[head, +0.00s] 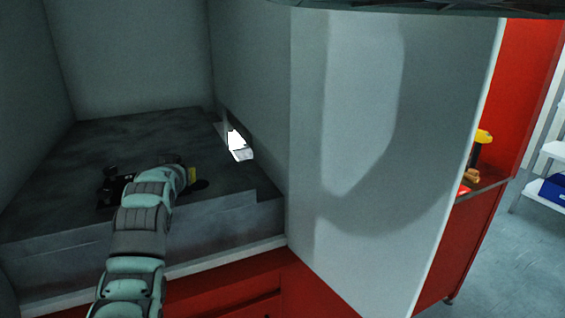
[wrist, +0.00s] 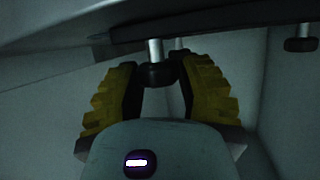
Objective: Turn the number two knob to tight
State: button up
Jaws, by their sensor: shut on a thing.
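In the wrist view, a round black knob (wrist: 158,74) on a short metal shaft hangs from the underside of a dark slab. My gripper (wrist: 160,80) has yellow-backed fingers with black pads, one on each side of this knob, and is shut on it. A second black knob (wrist: 300,44) on a metal shaft sits apart at the right edge. No number or tight mark can be read, so I cannot tell from labels which knob is number two. In the head view my arm reaches over the dark grey slab (head: 85,220), with the gripper mostly hidden behind my arm.
Pale walls enclose the slab at the back and left. A large white panel (head: 375,130) stands close on the right of my arm. Red cabinets (head: 275,290) lie below, and shelving (head: 552,150) stands at far right.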

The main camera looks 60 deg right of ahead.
jog(key=shift+w+a+f+m+g+h+b, duration=0.1)
jog(key=shift+f+m+g+h+b, duration=0.2)
jog(key=shift+b, duration=0.35)
jog(key=shift+w+a+f+m+g+h+b, duration=0.1)
jog(key=shift+m+g+h+b, duration=0.25)
jog(key=shift+m+b, duration=0.2)
jog(key=m+g+h+b, duration=0.1)
jog(key=m+g+b, duration=0.1)
jog(key=b, duration=0.3)
jog(key=shift+d+f+h, duration=0.1)
jog(key=shift+f+h, duration=0.05)
jog(key=shift+h, duration=0.1)
jog(key=m+g+b, duration=0.1)
jog(key=b, duration=0.3)
jog(key=shift+m+g+h, duration=0.25)
jog(key=shift+g+h, duration=0.05)
jog(key=shift+g, duration=0.05)
jog(key=g+b, duration=0.1)
jog(key=b, duration=0.1)
jog(key=shift+s+r+m+b, duration=0.1)
jog(key=shift+r+m+b, duration=0.2)
jog(key=shift+m+b, duration=0.1)
jog(key=shift+d+r+b, duration=0.1)
jog(key=shift+b, duration=0.2)
jog(key=o, duration=1.2)
jog(key=shift+s+r, duration=0.1)
